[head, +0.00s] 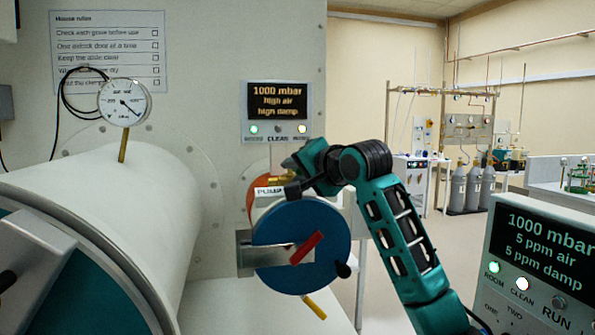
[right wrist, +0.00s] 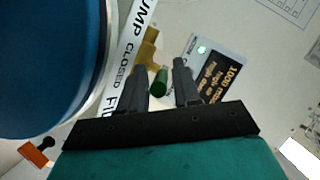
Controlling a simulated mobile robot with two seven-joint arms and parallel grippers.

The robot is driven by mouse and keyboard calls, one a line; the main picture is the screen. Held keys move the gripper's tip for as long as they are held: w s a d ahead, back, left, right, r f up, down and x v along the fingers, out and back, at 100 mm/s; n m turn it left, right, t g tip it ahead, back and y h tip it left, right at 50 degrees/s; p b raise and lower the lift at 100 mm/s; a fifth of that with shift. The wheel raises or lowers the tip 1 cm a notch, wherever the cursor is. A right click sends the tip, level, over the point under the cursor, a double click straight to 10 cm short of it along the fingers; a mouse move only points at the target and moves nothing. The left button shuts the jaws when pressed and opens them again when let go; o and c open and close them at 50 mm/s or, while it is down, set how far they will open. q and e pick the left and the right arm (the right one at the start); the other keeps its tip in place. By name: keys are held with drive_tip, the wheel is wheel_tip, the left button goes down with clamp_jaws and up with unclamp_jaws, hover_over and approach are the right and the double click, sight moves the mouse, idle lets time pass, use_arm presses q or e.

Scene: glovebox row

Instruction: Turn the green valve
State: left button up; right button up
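The green valve handle (right wrist: 160,84) shows in the right wrist view as a short green cylinder on a brass fitting (right wrist: 149,48). In the head view the green handle is hidden behind my right gripper (head: 290,175). In the right wrist view my right gripper (right wrist: 161,68) is open, with one finger on each side of the green handle. Gaps show between the handle and both fingers; I cannot tell how deep it sits between them. A white label strip (right wrist: 132,40) beside it reads PUMP, CLOSED and a partly hidden word. My left gripper is not in view.
A round blue door (head: 285,265) with a red handle (head: 306,247) is just below my right gripper. A display (head: 278,108) hangs above it. A large white cylinder (head: 130,215) with a dial gauge (head: 124,102) fills the left. A control panel (head: 540,250) stands at right.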

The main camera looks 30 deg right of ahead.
clamp_jaws()
drive_tip(key=shift+a, duration=0.1)
idle(0.6)
